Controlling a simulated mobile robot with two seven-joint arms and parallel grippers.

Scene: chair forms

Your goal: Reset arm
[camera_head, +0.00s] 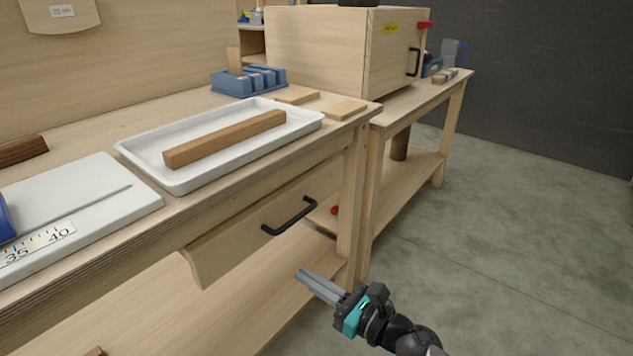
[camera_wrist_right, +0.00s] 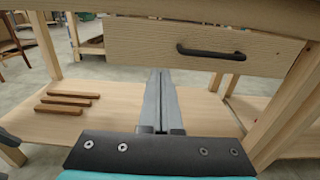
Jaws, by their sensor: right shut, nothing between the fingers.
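My right gripper (camera_head: 303,275) is in front of the workbench, below and to the right of the drawer (camera_head: 240,229) in the head view. Its two long grey fingers are together, with nothing between them. In the right wrist view the gripper (camera_wrist_right: 160,75) points toward the space under the drawer, with the drawer's black handle (camera_wrist_right: 211,51) above and to the right of the fingertips. The fingers look apart from the handle. My left gripper is not in either view.
A white tray (camera_head: 155,158) on the bench holds a wooden bar (camera_head: 225,138). A wooden cabinet (camera_head: 330,50) stands on a second bench at the back. Several brown sticks (camera_wrist_right: 67,103) lie on the lower shelf (camera_wrist_right: 100,135). Open floor (camera_head: 520,220) is on the right.

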